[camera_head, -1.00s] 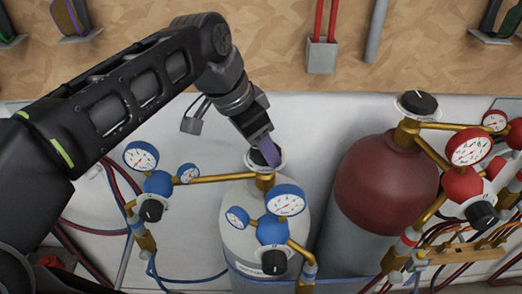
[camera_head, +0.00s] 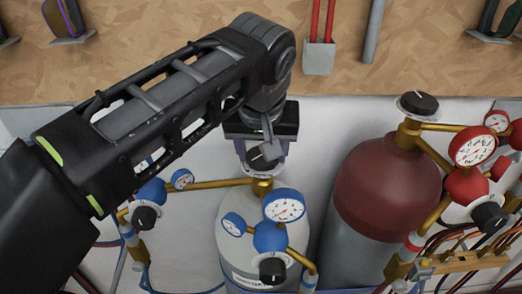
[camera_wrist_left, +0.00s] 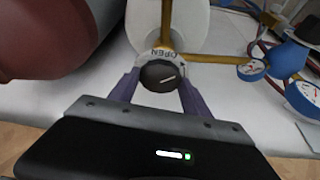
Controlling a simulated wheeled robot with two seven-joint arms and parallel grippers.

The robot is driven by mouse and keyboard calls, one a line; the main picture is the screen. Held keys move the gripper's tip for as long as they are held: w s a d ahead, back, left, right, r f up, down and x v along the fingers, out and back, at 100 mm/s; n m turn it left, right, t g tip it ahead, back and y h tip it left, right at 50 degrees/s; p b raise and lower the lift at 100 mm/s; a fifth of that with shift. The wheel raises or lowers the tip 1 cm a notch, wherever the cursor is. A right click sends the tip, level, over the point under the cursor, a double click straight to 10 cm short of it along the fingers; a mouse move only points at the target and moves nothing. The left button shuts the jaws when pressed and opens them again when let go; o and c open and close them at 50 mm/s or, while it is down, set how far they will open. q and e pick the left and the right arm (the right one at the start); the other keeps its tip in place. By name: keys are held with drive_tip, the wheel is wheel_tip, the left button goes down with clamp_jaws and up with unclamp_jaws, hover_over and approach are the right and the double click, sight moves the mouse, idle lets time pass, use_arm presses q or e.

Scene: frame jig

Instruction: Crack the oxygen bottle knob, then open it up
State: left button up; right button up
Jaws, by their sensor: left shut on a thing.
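The oxygen bottle (camera_head: 240,215) is the pale grey-white cylinder with blue regulators at the lower centre of the head view. Its black knob (camera_head: 259,162) sits on top, partly hidden by my arm. In the left wrist view, the knob (camera_wrist_left: 158,76) has a pale pointer line and a white ring marked OPEN (camera_wrist_left: 172,57). My left gripper (camera_head: 263,152) is shut on the knob, with one purple finger on each side of it in the wrist view. My right gripper is not in view.
A red-topped bottle (camera_head: 385,190) with its own black knob (camera_head: 419,103) stands close on the right. Brass pipes and blue gauges (camera_head: 284,206) crowd the front of the oxygen bottle. A wooden board wall (camera_head: 200,50) rises behind.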

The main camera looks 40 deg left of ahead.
use_arm(q)
drive_tip(key=n+g, duration=0.1)
drive_tip(key=n, duration=0.2)
drive_tip(key=shift+w+d+r+y+p, duration=0.1)
drive_tip(key=shift+y+p, duration=0.25)
drive_tip(key=shift+y, duration=0.05)
drive_tip(key=shift+r+n+g+p, duration=0.1)
drive_tip(key=shift+n+g+p, duration=0.2)
drive_tip(key=shift+n+p, duration=0.45)
drive_tip(key=n+p, duration=0.2)
drive_tip(key=n+g+y+p, duration=0.1)
drive_tip(key=n+p, duration=0.1)
drive_tip(key=shift+w+d+r+n+p, duration=0.1)
drive_tip(key=shift+w+n+p, duration=0.15)
drive_tip(key=shift+p, duration=0.15)
drive_tip(key=shift+f+n+g+p, duration=0.25)
drive_tip(key=shift+n+g+p, duration=0.35)
drive_tip(key=shift+n+p, duration=0.5)
drive_tip(key=o, duration=1.4)
